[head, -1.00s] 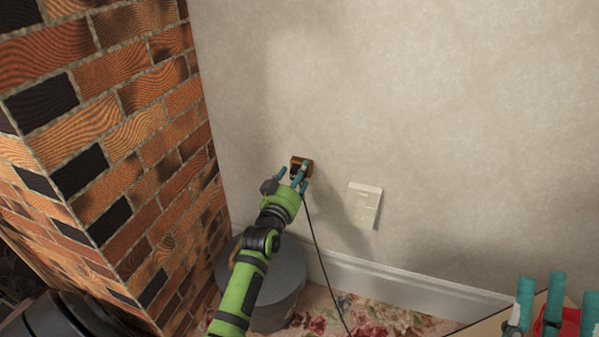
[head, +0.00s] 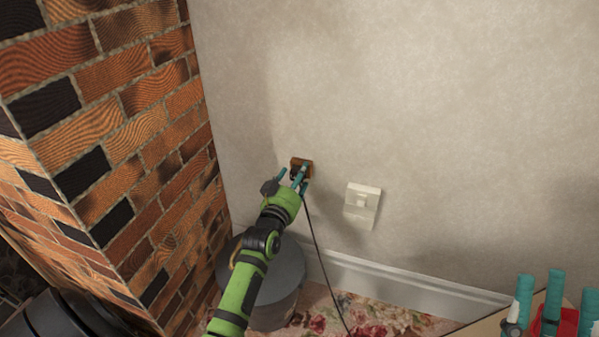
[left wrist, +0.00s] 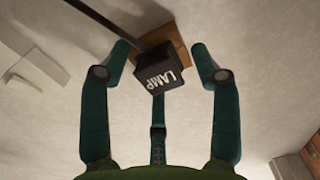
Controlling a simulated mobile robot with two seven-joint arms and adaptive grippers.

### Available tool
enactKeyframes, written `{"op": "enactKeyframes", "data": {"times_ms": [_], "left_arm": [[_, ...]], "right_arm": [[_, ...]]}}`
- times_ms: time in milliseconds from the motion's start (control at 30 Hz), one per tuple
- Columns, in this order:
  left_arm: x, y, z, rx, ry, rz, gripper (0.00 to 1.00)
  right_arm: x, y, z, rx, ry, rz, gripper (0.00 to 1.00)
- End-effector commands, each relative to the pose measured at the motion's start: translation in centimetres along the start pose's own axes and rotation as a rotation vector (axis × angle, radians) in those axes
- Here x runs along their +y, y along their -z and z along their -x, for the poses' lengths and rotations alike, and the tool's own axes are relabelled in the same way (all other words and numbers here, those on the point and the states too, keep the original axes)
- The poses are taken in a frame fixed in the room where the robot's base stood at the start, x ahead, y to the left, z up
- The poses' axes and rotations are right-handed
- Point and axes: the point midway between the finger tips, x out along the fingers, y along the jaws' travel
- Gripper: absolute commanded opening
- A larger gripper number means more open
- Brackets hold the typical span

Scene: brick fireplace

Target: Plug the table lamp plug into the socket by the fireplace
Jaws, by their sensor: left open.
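The black plug (left wrist: 158,72), marked LAMP, is up against the brown wooden socket plate (head: 308,162) on the wall; the plate also shows behind the plug in the left wrist view (left wrist: 176,46). Its pins are hidden, so how deep it sits cannot be told. The dark cord (head: 317,240) hangs from it to the floor. My left gripper (head: 294,176) is open, its fingers spread around the plug; in the left wrist view the side fingers (left wrist: 163,62) stand apart from it. Teal fingers of my right gripper (head: 554,290) show at the bottom right; its grip is unclear.
A white switch or socket plate (head: 362,194) is on the wall to the right. The brick fireplace side (head: 120,150) stands close on the left. A grey round container (head: 290,275) is below my left arm. A red thing (head: 568,322) shows among the right fingers, above a light tabletop (head: 490,326).

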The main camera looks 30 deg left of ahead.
Motion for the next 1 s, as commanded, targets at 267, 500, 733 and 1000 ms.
{"op": "enactKeyframes", "data": {"times_ms": [267, 500, 733, 1000], "left_arm": [[0.0, -0.1, 0.0, -0.002, 0.000, -0.001, 0.63], [0.0, 0.0, 0.0, -0.001, 0.000, 0.000, 0.00], [0.0, 0.1, 0.1, 0.000, 0.000, 0.000, 0.00], [0.0, 0.1, 1.1, 0.000, 0.000, 0.000, 0.00]], "right_arm": [[0.0, 0.2, -0.2, 0.001, 0.001, 0.001, 0.40], [0.0, 0.2, -0.2, 0.001, 0.002, 0.002, 0.40], [0.1, 0.2, -0.3, 0.001, 0.002, 0.002, 0.40], [0.1, 0.7, -0.8, 0.001, 0.002, 0.002, 0.40]]}}
